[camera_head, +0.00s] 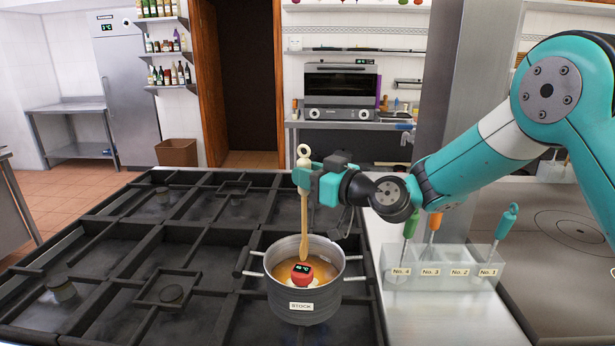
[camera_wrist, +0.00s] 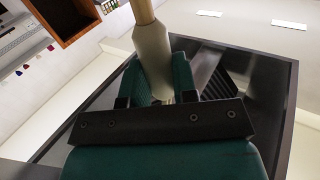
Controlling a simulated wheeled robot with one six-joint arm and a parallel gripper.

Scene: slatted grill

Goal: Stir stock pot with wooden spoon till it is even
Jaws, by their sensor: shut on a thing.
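The stock pot (camera_head: 305,309) is grey with two side handles and a "STOCK" label. It stands on the right front part of the black stove and holds amber liquid (camera_head: 287,266). My gripper (camera_head: 303,178) is shut on the wooden spoon (camera_head: 304,222) above the pot. The spoon is nearly upright, its lower end over or in the pot; I cannot tell if it touches the liquid. In the wrist view the spoon's pale shaft (camera_wrist: 152,50) stands between the green fingers (camera_wrist: 165,82).
A holder (camera_head: 446,268) with slots labelled No. 1 to No. 4 and several coloured-handled tools stands on the counter right of the pot. Black grates (camera_head: 150,240) with burners spread left and behind. An oven (camera_head: 341,88) stands at the back.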

